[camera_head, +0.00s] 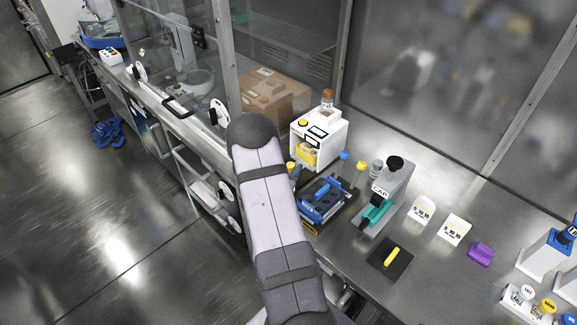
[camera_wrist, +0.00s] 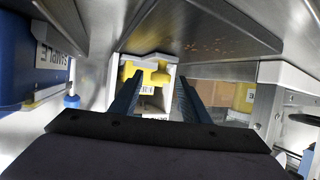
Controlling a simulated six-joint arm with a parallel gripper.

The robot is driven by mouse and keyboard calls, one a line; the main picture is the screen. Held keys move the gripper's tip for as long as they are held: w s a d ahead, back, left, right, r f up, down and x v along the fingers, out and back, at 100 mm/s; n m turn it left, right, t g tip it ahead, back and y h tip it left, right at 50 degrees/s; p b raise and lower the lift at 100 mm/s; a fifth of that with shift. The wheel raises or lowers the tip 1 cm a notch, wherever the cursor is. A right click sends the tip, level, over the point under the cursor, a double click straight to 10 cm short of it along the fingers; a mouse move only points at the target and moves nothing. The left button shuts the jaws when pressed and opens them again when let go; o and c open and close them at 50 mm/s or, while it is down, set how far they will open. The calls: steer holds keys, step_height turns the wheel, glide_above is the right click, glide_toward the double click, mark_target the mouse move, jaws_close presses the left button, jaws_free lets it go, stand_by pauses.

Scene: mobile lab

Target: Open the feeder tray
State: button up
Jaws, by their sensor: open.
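The feeder looks to be the white box-shaped device (camera_head: 328,148) on the bench, with a yellow tray front (camera_head: 306,153) low on its face. In the wrist view, a yellow part (camera_wrist: 150,76) sits in a white housing (camera_wrist: 169,70), ahead of my gripper (camera_wrist: 158,82). My gripper's two dark blue fingers are apart, with nothing held between them. The left finger overlaps the yellow part's edge in the picture; I cannot tell if they touch. In the head view my arm hides the gripper.
A blue rack (camera_head: 322,201) stands close in front of the feeder, and a grey CAP device (camera_head: 388,195) stands right of it. A blue SAMPLE-labelled body (camera_wrist: 30,58) is near on the left in the wrist view. Cardboard boxes (camera_head: 262,98) lie behind glass.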

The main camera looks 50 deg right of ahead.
jaws_close()
steer(key=a, duration=1.4)
steer(key=shift+a, duration=0.3)
jaws_free()
steer(key=shift+a, duration=0.1)
steer(key=b+v, duration=0.1)
steer(key=v, duration=0.6)
